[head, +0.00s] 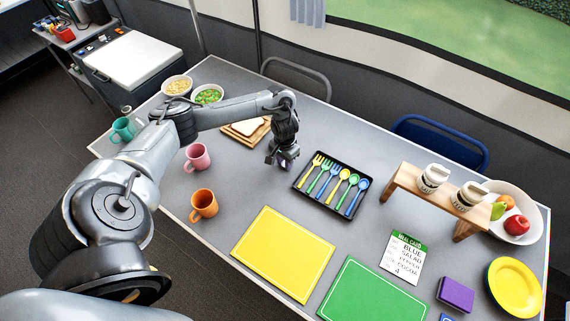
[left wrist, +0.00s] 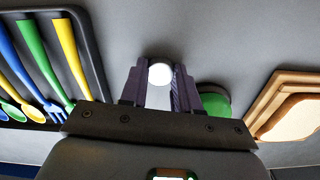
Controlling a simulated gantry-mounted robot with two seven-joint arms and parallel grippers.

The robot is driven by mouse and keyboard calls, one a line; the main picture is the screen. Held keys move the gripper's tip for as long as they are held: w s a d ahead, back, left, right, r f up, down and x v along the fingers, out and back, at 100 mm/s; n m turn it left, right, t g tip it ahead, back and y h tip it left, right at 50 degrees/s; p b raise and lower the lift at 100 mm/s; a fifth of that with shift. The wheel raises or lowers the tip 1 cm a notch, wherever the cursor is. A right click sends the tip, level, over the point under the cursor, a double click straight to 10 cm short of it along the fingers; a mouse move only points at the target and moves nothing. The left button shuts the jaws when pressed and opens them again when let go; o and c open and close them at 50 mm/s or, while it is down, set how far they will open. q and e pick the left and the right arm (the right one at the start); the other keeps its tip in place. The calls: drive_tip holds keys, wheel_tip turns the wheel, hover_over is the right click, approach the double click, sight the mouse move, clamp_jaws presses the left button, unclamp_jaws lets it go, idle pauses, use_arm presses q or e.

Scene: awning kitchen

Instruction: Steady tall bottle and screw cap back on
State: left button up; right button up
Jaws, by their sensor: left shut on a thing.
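My left gripper (head: 284,163) is over the table between the cutlery tray and the wooden boards. In the left wrist view its purple fingers (left wrist: 160,90) are shut on a pale thing with a round white top (left wrist: 160,74). I cannot tell whether this is the tall bottle or its cap. A round green thing (left wrist: 214,104) shows beside the right-hand finger, partly hidden by it; I cannot tell what it is. No whole bottle shows in the head view, where my gripper and arm hide that spot. My right gripper is in neither view.
Close by are the black cutlery tray (head: 299,187), wooden boards (head: 238,137), pink mug (head: 197,157) and orange mug (head: 204,204). Yellow (head: 283,252) and green (head: 372,292) mats lie in front. A wooden riser (head: 408,178) with two cups stands at right. Bare table surrounds my gripper.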

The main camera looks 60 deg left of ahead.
use_arm(q)
drive_tip(key=shift+r, duration=0.15)
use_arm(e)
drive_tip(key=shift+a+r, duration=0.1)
use_arm(q)
drive_tip(key=shift+r+p, duration=0.3)
drive_tip(key=shift+r, duration=0.2)
wheel_tip(320, 180, up, 4)
drive_tip(key=shift+w+f+p, duration=0.1)
drive_tip(key=shift+f+p, duration=0.1)
drive_tip(key=shift+p, duration=0.75)
drive_tip(key=w+d+r+p, duration=0.5)
drive_tip(key=w+d+r, duration=0.1)
drive_tip(key=w, duration=0.3)
drive_tip(key=shift+w+d, duration=0.25)
drive_tip(key=shift+w, duration=0.05)
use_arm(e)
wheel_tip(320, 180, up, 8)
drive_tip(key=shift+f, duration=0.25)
